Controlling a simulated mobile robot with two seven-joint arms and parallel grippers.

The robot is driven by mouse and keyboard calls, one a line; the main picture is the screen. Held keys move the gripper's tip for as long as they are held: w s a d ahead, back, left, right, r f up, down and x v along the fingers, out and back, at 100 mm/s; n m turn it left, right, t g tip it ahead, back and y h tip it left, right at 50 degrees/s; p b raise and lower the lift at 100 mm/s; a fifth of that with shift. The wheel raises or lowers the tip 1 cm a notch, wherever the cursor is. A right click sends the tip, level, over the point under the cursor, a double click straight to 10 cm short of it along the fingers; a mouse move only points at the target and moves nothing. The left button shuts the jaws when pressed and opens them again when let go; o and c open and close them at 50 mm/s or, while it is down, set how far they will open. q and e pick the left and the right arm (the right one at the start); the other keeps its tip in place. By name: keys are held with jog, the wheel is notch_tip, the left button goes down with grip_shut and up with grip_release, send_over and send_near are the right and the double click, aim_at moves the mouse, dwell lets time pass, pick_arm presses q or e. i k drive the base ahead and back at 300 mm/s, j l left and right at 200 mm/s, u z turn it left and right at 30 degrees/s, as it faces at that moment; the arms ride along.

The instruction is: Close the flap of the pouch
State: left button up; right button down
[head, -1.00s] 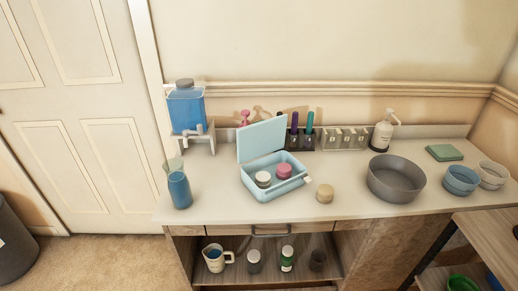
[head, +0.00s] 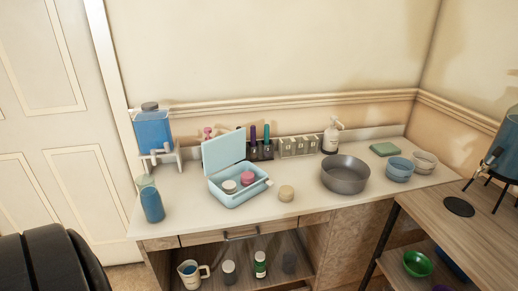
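I see no pouch that I can make out. A light blue box (head: 236,197) stands on the counter with its hinged lid (head: 223,151) raised at the back. Inside the box are a white-topped jar (head: 229,187) and a pink-topped jar (head: 247,179). Neither of my grippers is in the head view.
On the counter (head: 300,218) stand a blue dispenser (head: 153,130), a blue bottle (head: 151,203), a small beige jar (head: 286,193), a grey bowl (head: 345,175), a pump bottle (head: 331,138) and a green block (head: 384,149). A wooden table (head: 465,228) is at right.

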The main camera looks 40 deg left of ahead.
aim_at(219, 153)
jog(key=k+j+z, duration=0.15)
jog(key=j, duration=0.3)
jog(key=k+j+z, duration=0.2)
jog(key=j, duration=0.2)
jog(key=j+z, duration=0.15)
jog(key=j, duration=0.25)
jog(key=k+j+z, duration=0.2)
jog(key=k+j, duration=0.2)
jog(key=j, duration=0.2)
jog(key=k+j, duration=0.2)
jog(key=j, duration=0.15)
jog(key=k+j, duration=0.2)
jog(key=j, duration=0.2)
jog(key=k+j, duration=0.2)
jog(key=j, duration=0.15)
jog(key=k+j, duration=0.2)
jog(key=j, duration=0.2)
jog(key=k+j, duration=0.2)
jog(key=j, duration=0.2)
jog(key=k+j, duration=0.15)
jog(key=j, duration=0.2)
jog(key=k+j, duration=0.2)
jog(key=j, duration=0.2)
